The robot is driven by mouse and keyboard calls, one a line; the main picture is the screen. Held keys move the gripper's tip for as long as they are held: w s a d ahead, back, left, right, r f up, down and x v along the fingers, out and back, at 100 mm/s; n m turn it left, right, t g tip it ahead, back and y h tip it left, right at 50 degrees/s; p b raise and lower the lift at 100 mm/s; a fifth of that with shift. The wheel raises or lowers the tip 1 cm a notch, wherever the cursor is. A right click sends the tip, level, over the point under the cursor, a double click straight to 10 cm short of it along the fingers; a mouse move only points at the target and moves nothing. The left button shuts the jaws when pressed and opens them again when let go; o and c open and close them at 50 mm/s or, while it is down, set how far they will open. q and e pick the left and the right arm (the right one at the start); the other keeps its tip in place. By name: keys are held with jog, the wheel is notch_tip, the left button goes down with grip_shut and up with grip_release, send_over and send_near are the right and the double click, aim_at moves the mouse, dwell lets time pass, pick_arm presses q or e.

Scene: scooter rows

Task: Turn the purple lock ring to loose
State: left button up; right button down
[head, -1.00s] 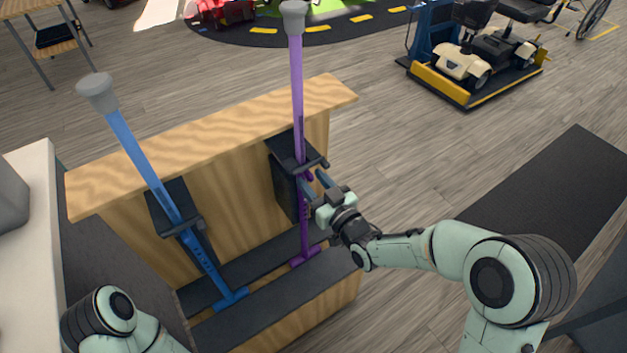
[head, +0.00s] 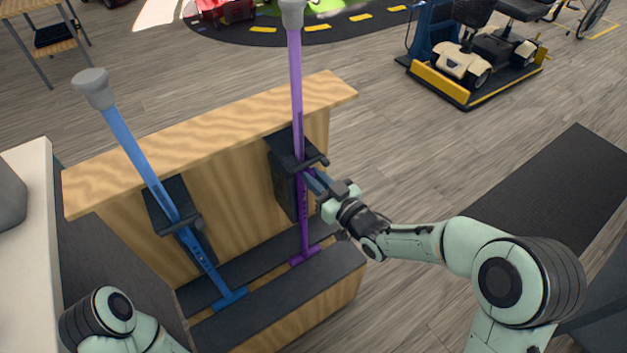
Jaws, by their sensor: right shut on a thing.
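The purple pole (head: 297,90) stands nearly upright in a black holder (head: 283,146), with a grey tip at its top and a short crosspiece (head: 306,255) at its foot. My right gripper (head: 310,181) reaches in from the right, just below the holder's clamp. It is shut on the purple lock ring at the pole; its fingers hide most of the ring, so its turn position cannot be read. A blue pole (head: 140,147) leans in a second holder (head: 168,204) to the left. Only part of my left arm shows at the lower left; its gripper is out of view.
A wooden stand (head: 220,128) carries both holders, with a dark ledge (head: 280,296) in front. A pale surface (head: 32,240) lies at the left edge. A scooter (head: 475,58) is on a yellow-edged platform at the upper right. The floor right of the stand is open.

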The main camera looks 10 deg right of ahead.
aim_at(324, 166)
pick_arm(q)
notch_tip(324, 166, up, 6)
jog(key=p, duration=0.7)
jog(key=shift+s+r+g+p, duration=0.2)
jog(key=shift+s+g+p, duration=0.15)
jog(key=shift+s+g, duration=0.1)
pick_arm(e)
jog(key=shift+w+d+r+n+g+y, duration=0.1)
jog(key=shift+w+d+n+g+y, duration=0.4)
jog(key=shift+n+g+y, duration=1.15)
jog(key=shift+w+d+f+n+g+y, duration=0.1)
jog(key=shift+w+d+n+g+y, duration=0.45)
jog(key=shift+n+g+y, duration=1.1)
jog(key=shift+w+d+r+n+g+y, duration=0.1)
jog(key=shift+w+d+n+g+y, duration=0.4)
jog(key=shift+n+g+y, duration=1.1)
jog(key=shift+w+a+m+g+h, duration=0.15)
jog(key=shift+a+m+g+h, duration=0.05)
jog(key=shift+m+g+h, duration=0.25)
jog(key=c, duration=1.1)
grip_release()
